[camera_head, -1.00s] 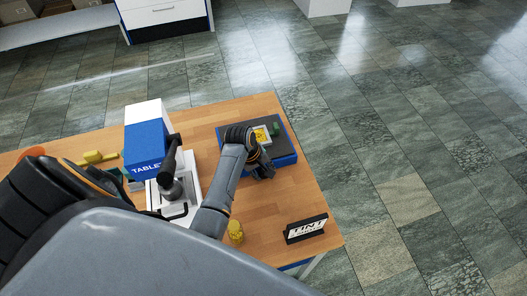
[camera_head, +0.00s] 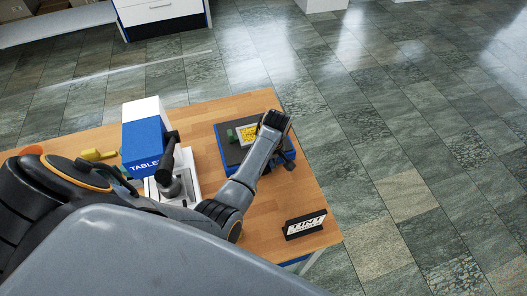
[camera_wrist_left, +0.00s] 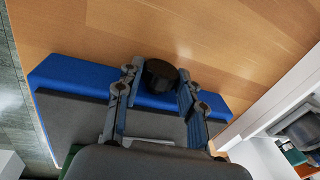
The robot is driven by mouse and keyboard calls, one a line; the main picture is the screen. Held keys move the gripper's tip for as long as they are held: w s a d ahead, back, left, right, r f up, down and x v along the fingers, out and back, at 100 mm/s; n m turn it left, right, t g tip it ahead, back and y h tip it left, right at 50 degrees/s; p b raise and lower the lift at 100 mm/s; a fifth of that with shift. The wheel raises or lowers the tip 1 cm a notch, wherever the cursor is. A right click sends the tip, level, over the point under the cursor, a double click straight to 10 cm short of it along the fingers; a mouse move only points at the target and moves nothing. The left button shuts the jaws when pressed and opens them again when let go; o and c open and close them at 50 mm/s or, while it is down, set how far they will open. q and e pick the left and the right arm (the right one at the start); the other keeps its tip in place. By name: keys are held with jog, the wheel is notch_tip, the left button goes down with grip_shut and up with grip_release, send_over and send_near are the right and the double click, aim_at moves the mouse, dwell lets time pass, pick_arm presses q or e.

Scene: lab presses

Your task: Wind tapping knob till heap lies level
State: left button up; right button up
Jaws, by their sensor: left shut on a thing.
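The tapping device is a blue base with a dark grey top (camera_head: 231,154), on the right part of the table in the head view. It also shows in the wrist view (camera_wrist_left: 65,110). A pale frame with a yellow heap (camera_head: 248,134) sits on it; whether the heap is level I cannot tell. A green part (camera_head: 231,135) is left of the heap. A round black knob (camera_wrist_left: 160,76) is at the device's blue side in the wrist view. My left gripper (camera_wrist_left: 158,88) is shut on it, one finger on each side; it shows over the device's right edge in the head view (camera_head: 285,160).
A blue and white press marked "TABLE..." (camera_head: 147,135) stands to the left, with a black lever (camera_head: 168,155). A black sign (camera_head: 305,225) stands near the table's front right corner. A yellow object (camera_head: 98,155) lies at the left. Bare wood (camera_head: 290,190) separates device and sign.

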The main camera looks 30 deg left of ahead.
pick_arm(q)
jog(key=shift+w+g+y, duration=0.15)
jog(key=shift+g+y, duration=0.45)
jog(key=shift+g, duration=0.1)
jog(key=o, duration=1.2)
jog(key=shift+c, duration=0.2)
jog(key=shift+d, duration=0.1)
jog(key=v, duration=1.2)
jog(key=shift+f, duration=0.1)
